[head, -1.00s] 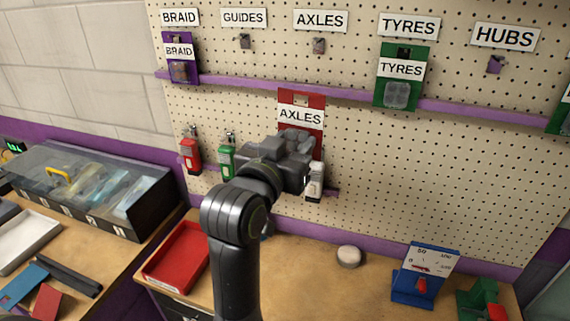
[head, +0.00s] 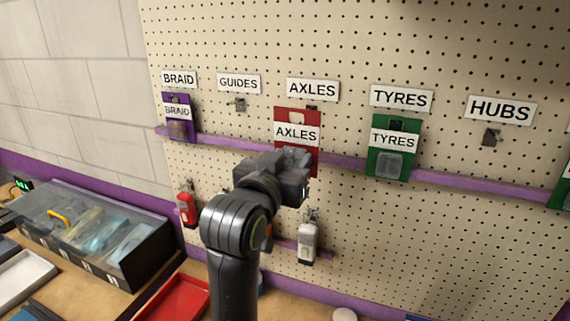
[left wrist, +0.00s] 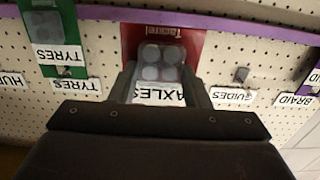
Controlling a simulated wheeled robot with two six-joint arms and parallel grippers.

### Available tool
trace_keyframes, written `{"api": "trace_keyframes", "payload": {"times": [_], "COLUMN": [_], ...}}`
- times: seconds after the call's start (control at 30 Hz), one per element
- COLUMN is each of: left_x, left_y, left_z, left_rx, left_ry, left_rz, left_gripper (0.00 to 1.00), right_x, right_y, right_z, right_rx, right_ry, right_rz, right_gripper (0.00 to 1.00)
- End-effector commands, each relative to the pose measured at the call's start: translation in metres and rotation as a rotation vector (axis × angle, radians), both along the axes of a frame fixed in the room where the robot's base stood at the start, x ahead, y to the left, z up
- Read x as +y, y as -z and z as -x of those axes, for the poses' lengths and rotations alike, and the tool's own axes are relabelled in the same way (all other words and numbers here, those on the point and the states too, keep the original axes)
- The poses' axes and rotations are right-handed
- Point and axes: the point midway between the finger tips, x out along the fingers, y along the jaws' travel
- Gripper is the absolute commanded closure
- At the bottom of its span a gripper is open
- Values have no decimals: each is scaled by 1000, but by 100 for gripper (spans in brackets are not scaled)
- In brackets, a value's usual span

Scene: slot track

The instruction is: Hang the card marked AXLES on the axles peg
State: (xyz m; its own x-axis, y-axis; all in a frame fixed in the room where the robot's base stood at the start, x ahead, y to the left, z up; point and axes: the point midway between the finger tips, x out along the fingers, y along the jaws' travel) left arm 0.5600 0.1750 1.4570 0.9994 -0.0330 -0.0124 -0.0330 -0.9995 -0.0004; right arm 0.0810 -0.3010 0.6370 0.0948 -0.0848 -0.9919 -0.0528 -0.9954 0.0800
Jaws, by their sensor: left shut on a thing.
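My left gripper (head: 290,165) is shut on the lower part of the red AXLES card (head: 297,116). The card is upright in front of the pegboard, its hole just below the AXLES label (head: 313,90). The axles peg (head: 313,106) is mostly hidden behind the card's top edge; I cannot tell whether it is through the hole. In the left wrist view the red card (left wrist: 186,42) shows upside down between the fingers (left wrist: 160,88), with its clear blister pack of round parts. My right gripper is not in view.
A purple BRAID card (head: 177,127) and a green TYRES card (head: 412,160) hang on either side. The GUIDES peg (head: 240,104) and HUBS peg (head: 490,137) are bare. A purple rail (head: 455,181) crosses the board. Small red (head: 187,206) and white (head: 307,240) bottles hang below.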

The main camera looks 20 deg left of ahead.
Motion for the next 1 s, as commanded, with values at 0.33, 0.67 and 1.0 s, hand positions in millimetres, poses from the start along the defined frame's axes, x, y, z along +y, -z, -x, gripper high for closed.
{"api": "trace_keyframes", "payload": {"times": [0.33,0.67,1.0], "left_x": [-1,-2,-2], "left_y": [2,4,6], "left_z": [-21,-41,-61], "left_rx": [1,0,0], "left_ry": [1,1,0], "left_rz": [0,0,0], "left_gripper": [76,76,76], "right_x": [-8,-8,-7], "right_y": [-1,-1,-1], "right_z": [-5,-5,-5], "right_rx": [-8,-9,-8], "right_ry": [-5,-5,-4], "right_rz": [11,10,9], "right_gripper": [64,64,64]}}
